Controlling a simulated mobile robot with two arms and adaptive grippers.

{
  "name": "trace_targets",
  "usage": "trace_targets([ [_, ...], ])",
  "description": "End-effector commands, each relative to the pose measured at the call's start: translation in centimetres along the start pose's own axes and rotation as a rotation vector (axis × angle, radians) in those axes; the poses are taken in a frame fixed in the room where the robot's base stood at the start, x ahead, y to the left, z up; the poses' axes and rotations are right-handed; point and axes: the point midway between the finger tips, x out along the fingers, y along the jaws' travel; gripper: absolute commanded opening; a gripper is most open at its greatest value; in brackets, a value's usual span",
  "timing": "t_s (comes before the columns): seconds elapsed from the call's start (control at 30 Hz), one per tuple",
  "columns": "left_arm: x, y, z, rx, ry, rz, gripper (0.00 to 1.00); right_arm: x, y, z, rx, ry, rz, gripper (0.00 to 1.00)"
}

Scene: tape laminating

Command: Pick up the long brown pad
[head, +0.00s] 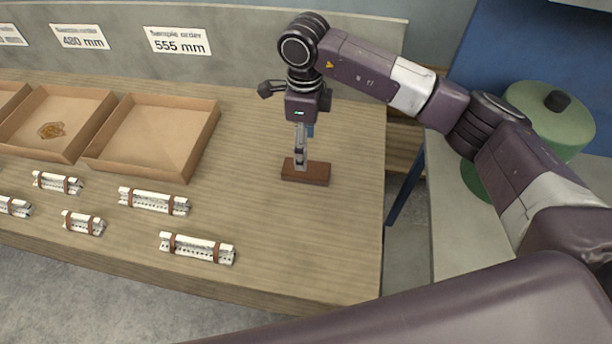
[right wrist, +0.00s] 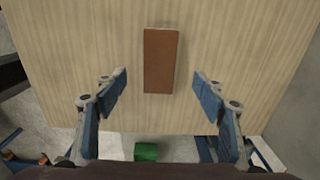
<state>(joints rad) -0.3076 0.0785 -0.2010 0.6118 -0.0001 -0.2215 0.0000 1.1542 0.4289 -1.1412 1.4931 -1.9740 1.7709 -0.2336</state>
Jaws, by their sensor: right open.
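The long brown pad (head: 306,173) lies flat on the wooden table near its right end. In the right wrist view the pad (right wrist: 160,60) stands upright in the picture, centred between the fingers and a little beyond their tips. My right gripper (head: 301,160) points down over the pad in the head view. Its fingers (right wrist: 165,92) are spread wide with nothing between them, apart from the pad on both sides. My left gripper is not in view.
Several white bundles with brown bands, one of them (head: 197,247), lie at the table's front left. Cardboard trays (head: 213,115) stand behind them. The table (head: 345,225) is bare around the pad. A green round container (head: 535,105) stands at the right.

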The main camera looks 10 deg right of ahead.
Motion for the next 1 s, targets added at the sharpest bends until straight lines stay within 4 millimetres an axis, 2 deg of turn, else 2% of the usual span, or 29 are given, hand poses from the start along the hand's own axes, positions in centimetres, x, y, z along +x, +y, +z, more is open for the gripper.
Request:
trace_targets([
  [0.03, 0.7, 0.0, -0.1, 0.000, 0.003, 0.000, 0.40, 0.7, 0.0, 0.0, 0.000, 0.000, 0.000, 0.64],
  [0.13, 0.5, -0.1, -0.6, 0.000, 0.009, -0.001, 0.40, 1.3, 0.0, 0.0, 0.001, 0.000, 0.002, 0.64],
  [0.3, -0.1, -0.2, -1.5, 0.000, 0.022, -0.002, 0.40, 3.1, 0.1, 0.0, 0.001, 0.001, 0.002, 0.64],
  [0.53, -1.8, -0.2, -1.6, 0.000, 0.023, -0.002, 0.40, 6.2, 0.2, -0.3, 0.001, 0.002, 0.005, 0.64],
  [0.67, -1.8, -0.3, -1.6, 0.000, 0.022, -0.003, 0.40, 7.9, 0.1, -0.3, 0.001, 0.000, 0.003, 0.64],
  [0.93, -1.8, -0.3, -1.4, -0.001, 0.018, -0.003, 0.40, 8.4, 0.0, -0.2, 0.000, 0.000, 0.000, 0.64],
  [1.0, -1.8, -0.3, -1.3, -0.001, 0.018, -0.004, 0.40, 8.4, 0.1, -0.2, 0.000, 0.000, 0.000, 0.58],
])
